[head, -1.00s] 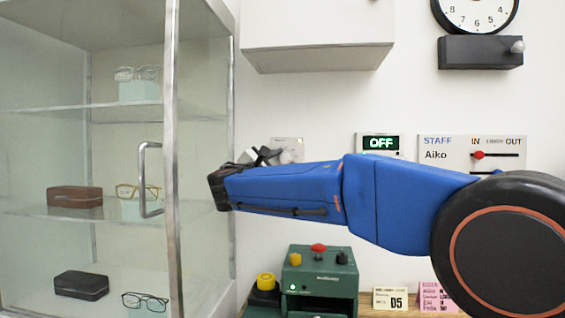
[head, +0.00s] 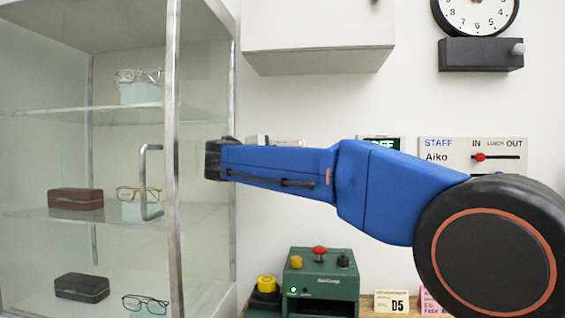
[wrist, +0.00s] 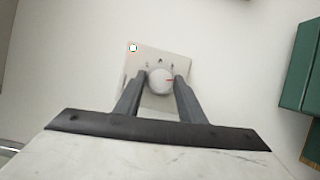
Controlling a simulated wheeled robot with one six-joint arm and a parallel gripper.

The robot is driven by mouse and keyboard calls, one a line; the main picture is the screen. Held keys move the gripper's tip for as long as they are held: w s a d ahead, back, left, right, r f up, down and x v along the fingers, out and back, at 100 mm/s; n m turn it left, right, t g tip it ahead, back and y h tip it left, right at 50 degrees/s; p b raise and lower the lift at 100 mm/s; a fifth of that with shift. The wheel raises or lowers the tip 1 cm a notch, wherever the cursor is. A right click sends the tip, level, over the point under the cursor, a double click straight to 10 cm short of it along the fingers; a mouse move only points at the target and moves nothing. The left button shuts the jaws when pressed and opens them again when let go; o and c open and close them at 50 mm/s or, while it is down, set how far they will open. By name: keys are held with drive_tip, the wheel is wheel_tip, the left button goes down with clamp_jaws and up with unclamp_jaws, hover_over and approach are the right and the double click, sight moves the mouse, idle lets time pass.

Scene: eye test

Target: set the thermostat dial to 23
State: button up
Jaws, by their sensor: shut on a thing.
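The thermostat is a pale wall plate with a round whitish dial (wrist: 159,82), seen in the wrist view. The plate (wrist: 178,62) has small dark marks around the dial, too small to read. A red pointer line on the dial points to the right in that view. My gripper (wrist: 160,78) has one finger on each side of the dial and is shut on it. In the head view my blue arm hides the dial and the fingers; only the top edge of the plate (head: 290,142) shows.
A glass cabinet (head: 172,200) with a bar handle (head: 146,180) stands left of my arm, close to my wrist. A wall cupboard (head: 318,58) hangs above. A green machine (head: 320,275) stands below. A display (head: 380,142) and a staff board (head: 470,148) are partly behind my arm.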

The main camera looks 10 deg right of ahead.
drive_tip(key=shift+f, duration=0.1)
idle(0.3)
drive_tip(key=o, duration=1)
drive_tip(key=shift+o, duration=0.2)
drive_tip(key=v, duration=0.7)
drive_tip(key=shift+s, duration=0.2)
drive_tip(key=shift+s+a, duration=0.1)
drive_tip(key=shift+a, duration=0.1)
